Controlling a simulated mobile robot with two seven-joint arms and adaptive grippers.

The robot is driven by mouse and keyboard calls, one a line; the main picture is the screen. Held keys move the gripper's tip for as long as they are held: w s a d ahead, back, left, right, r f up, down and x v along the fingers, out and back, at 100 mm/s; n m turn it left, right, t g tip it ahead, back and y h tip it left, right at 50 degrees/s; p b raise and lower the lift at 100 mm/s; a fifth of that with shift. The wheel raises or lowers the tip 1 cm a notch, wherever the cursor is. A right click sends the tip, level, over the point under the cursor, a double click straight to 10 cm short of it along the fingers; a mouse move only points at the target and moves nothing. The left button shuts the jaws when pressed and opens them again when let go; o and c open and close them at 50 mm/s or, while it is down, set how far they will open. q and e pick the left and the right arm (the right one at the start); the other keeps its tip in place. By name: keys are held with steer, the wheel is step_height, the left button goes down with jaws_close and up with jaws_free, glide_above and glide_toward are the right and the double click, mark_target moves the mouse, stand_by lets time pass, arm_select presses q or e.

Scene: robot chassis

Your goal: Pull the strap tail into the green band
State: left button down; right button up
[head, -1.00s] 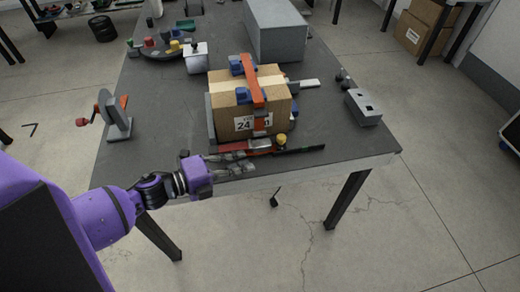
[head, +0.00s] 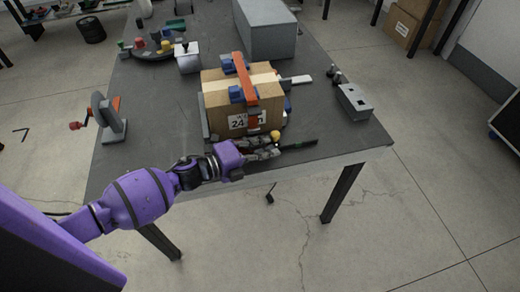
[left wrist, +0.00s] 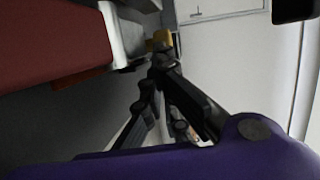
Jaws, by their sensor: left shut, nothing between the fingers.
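A cardboard box (head: 215,103) stands on the grey table with an orange strap (head: 240,66) over its top and down its front. Blue blocks (head: 236,94) sit at the strap on the box edges. A yellow knob (head: 275,134) is at the box's lower front. My left gripper (head: 277,147) is shut and empty at the box's front foot, by the yellow knob. It hides most of the strip there; a dark end (head: 301,144) shows on its right. In the left wrist view, my fingers (left wrist: 163,66) are together just below the yellow knob (left wrist: 160,40), beside a red band (left wrist: 45,40). I cannot make out a green band.
A grey block with holes (head: 354,102) stands right of the box. A crank device (head: 108,118) stands at the table's left. A large grey case (head: 264,30) and a white container (head: 188,58) are behind. The table's front edge runs just below my gripper.

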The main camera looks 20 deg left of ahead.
steer(key=shift+w, duration=0.1)
arm_select(q)
steer(key=shift+w+d, duration=0.25)
steer(key=shift+d, duration=0.1)
steer(key=w+d, duration=0.2)
steer(key=d, duration=0.1)
steer(key=w+d, duration=0.1)
steer(key=d, duration=0.1)
steer(key=shift+w+d, duration=0.15)
steer(key=shift+w, duration=0.1)
steer(key=shift+s+r, duration=0.1)
arm_select(e)
steer(key=shift+a+r, duration=0.1)
steer(key=shift+r, duration=0.05)
